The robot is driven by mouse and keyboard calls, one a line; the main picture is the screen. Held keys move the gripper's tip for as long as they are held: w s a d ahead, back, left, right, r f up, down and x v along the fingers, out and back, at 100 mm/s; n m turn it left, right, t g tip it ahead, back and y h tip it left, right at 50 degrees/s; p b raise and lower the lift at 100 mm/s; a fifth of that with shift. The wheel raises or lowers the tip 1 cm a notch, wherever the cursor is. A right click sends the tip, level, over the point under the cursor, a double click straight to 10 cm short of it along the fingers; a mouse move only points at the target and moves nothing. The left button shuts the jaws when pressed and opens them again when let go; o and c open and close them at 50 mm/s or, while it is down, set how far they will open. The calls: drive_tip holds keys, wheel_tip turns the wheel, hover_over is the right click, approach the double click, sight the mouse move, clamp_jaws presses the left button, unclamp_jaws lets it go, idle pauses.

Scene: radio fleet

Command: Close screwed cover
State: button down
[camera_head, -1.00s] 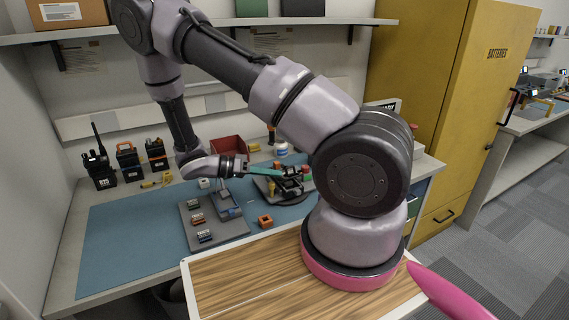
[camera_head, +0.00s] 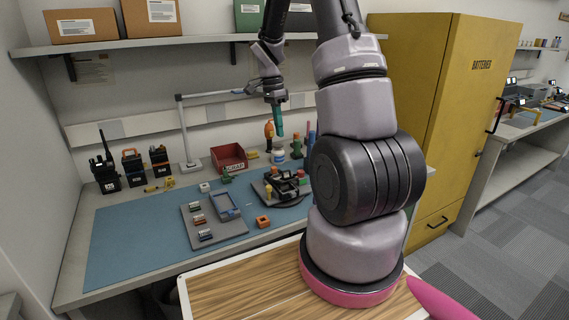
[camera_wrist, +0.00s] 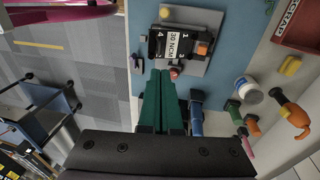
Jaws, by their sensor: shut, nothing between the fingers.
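My gripper (camera_head: 281,133) points down, high above the back of the bench, with its teal fingers together and nothing between them. The fingers also show in the wrist view (camera_wrist: 165,75). A dark fixture (camera_head: 285,186) holding a black device sits on the mat, below and apart from the fingers. A blue-grey rectangular frame (camera_head: 224,207), possibly a cover, lies on the grey tray (camera_head: 222,236). Screws are too small to make out.
A red scrap bin (camera_head: 229,158), a white jar (camera_head: 279,156) and upright screwdrivers (camera_head: 297,146) stand at the back. Radios (camera_head: 105,172) stand left. A shelf (camera_head: 190,40) runs above; the mat's left side is clear.

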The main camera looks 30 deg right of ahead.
hover_over(290, 180)
drive_tip(key=w, duration=0.4)
wheel_tip(290, 180, down, 12)
drive_tip(key=shift+s+a+r, duration=0.1)
drive_tip(key=shift+s+r, duration=0.05)
drive_tip(key=shift+r, duration=0.1)
drive_tip(key=shift+s+f, duration=1.55)
drive_tip(key=shift+f, duration=0.15)
drive_tip(key=shift+r, duration=0.1)
drive_tip(key=shift+r, duration=1.2)
wheel_tip(290, 180, up, 13)
drive_tip(key=s+a, duration=0.1)
drive_tip(key=s, duration=0.1)
drive_tip(key=shift+s+f, duration=0.2)
drive_tip(key=shift+s, duration=0.2)
